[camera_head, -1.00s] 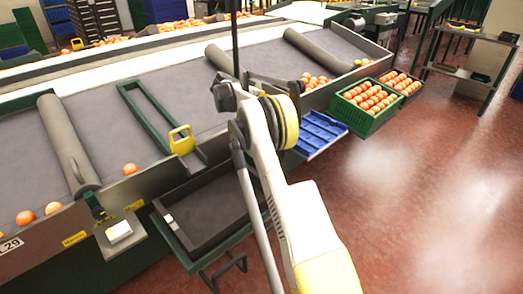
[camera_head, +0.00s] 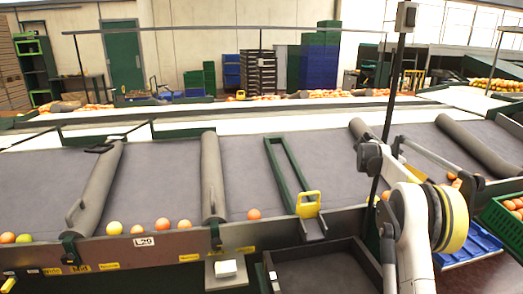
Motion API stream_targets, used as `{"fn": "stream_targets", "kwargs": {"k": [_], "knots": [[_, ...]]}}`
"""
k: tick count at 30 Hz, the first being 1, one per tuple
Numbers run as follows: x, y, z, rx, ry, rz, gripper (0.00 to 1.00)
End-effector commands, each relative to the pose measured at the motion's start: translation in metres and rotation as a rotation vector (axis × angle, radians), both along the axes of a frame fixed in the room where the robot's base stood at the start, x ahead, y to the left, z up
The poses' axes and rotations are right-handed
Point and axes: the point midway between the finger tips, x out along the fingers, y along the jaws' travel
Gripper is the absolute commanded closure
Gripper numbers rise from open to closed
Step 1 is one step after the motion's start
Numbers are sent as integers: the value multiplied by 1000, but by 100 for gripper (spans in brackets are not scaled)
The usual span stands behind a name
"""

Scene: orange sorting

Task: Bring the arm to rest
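My arm (camera_head: 414,233) rises from the bottom edge at the right of the head view. It is pale with a broad yellow and dark band at a joint. Beyond that joint, further pale and dark arm parts reach over the grey conveyor (camera_head: 350,165). I cannot make out any gripper fingers, and no held object shows. The arm hides part of the conveyor's front edge and the area behind it.
Several oranges (camera_head: 254,214) lie along the conveyor's front edge. An empty dark tray (camera_head: 325,275) sits below it, left of my arm. Blue crates (camera_head: 470,245) and a green crate of oranges (camera_head: 500,218) stand at the right. Stacked crates (camera_head: 320,60) stand at the back.

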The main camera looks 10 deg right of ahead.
Motion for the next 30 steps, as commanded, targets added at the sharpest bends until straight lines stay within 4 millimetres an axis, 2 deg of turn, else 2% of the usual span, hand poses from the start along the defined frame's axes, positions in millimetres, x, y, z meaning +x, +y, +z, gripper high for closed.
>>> {"fn": "stream_targets", "kwargs": {"k": [5, 8, 12, 17, 23, 26, 30], "knots": [[-12, 46, 31, 66, 57, 111, 36], [-28, 85, 51, 121, 105, 210, 36], [-65, 149, 74, 194, 173, 376, 36], [-122, 221, 87, 262, 239, 577, 36], [-207, 307, 80, 320, 300, 840, 36], [-253, 347, 66, 337, 321, 972, 36], [-316, 396, 37, 346, 340, 1156, 36]]}}
